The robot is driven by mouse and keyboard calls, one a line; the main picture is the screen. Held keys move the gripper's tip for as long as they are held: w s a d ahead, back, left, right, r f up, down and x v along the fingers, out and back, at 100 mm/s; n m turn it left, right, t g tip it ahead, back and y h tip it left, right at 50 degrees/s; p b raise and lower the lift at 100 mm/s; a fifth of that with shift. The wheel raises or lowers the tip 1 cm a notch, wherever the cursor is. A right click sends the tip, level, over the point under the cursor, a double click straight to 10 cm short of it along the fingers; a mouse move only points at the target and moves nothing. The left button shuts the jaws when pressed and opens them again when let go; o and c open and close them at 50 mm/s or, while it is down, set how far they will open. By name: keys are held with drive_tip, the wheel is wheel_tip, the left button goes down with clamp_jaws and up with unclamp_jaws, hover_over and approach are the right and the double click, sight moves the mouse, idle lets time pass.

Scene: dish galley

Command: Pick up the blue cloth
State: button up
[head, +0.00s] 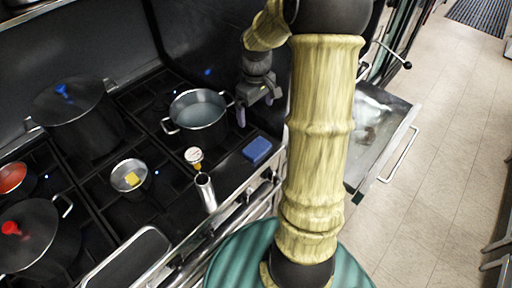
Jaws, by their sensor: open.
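A small blue folded block that looks like the cloth (257,150) lies on the front right edge of the dark stove top. My gripper (254,112) hangs above the stove, behind and a little left of the cloth in the picture, pointing down. Its two fingers are apart with nothing seen between them. It is apart from the cloth. My arm covers the area just right of the cloth.
An open pot (198,118) stands just left of my gripper. A metal cylinder (206,191) and a small white-topped jar (194,158) stand left of the cloth. A small pan (130,177) and lidded pots (75,112) are further left. An open drawer or door (392,145) juts out at right.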

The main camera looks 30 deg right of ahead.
drive_tip(key=p, duration=0.2)
hover_over(257, 147)
wheel_tip(257, 147, down, 12)
drive_tip(key=shift+w+a+f, duration=0.15)
idle(0.3)
drive_tip(key=shift+f+p, duration=0.3)
drive_tip(key=shift+f, duration=0.25)
drive_tip(key=f+p, duration=0.1)
drive_tip(key=f, duration=0.3)
drive_tip(key=shift+s, duration=0.2)
drive_tip(key=shift+c, duration=0.4)
drive_tip(key=c, duration=0.8)
drive_tip(key=shift+r, duration=0.1)
